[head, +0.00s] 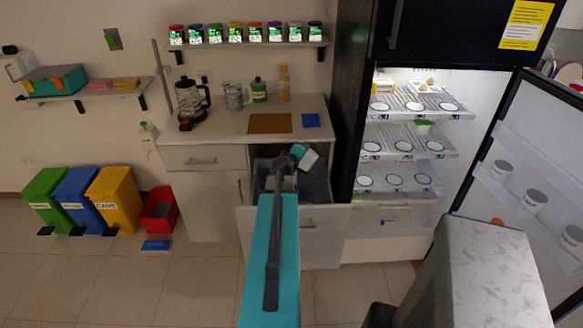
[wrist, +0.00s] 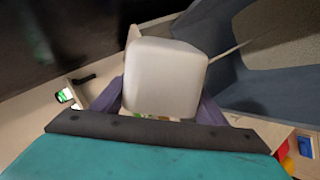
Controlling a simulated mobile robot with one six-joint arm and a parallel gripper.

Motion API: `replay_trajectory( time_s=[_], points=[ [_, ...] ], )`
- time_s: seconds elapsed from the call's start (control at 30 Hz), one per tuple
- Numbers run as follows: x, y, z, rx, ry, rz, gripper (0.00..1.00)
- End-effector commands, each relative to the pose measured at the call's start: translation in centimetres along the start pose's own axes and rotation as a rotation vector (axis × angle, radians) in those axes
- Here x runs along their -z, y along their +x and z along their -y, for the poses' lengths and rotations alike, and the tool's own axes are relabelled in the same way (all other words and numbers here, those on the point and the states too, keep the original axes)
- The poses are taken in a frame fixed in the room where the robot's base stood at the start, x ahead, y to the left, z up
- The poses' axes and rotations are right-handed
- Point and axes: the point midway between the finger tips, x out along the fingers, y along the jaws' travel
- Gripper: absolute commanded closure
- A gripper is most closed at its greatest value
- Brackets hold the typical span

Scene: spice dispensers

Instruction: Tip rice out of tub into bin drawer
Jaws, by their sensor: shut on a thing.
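My gripper (head: 296,153) is shut on a small white tub (head: 308,158) over the open bin drawer (head: 318,222). In the head view the tub is tilted, with a teal-green part showing. In the wrist view the white tub (wrist: 165,75) fills the space between the purple fingers of my gripper (wrist: 162,100). Its smooth pale face is towards the camera and its mouth is hidden. The grey bin inside the drawer (wrist: 275,85) lies to the right and below. I cannot see any rice.
The counter (head: 222,122) behind the drawer holds a french press (head: 188,100), bottles and a brown board (head: 270,123). The black fridge (head: 352,100) stands open close on the right. A spice shelf (head: 250,44) hangs above. Coloured bins (head: 80,198) stand at the left.

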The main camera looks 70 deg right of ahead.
Motion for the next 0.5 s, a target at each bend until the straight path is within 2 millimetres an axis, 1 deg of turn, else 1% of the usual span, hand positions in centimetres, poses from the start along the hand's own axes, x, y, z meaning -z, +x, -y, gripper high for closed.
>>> replay_trajectory(
  time_s=[0.5],
  points=[
    [0.46,-0.03,-0.04,0.0,-0.05,0.027,0.65]
  ],
)
